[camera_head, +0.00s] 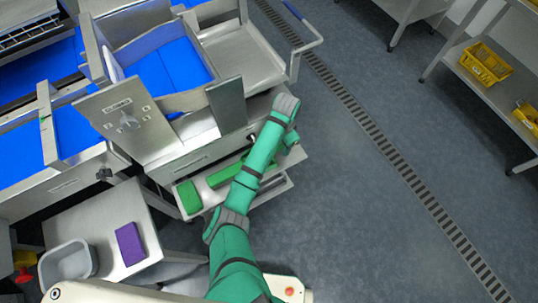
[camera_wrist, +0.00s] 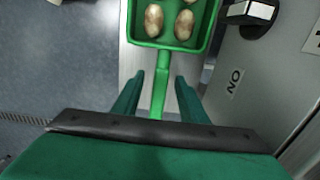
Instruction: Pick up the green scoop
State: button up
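The far end of the handle is hidden behind the gripper body. In the head view, a green shape on the low steel shelf (camera_head: 222,176) appears to be the scoop, partly hidden by my green arm.
A green block (camera_head: 190,197) lies on the same shelf. A steel machine with blue belts (camera_head: 180,66) stands just beyond it. A side table (camera_head: 90,212) holds a purple block (camera_head: 130,244) and a grey tub (camera_head: 66,265).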

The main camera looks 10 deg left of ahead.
jog(key=shift+f, duration=0.2)
grip_shut()
jog(key=shift+r, duration=0.1)
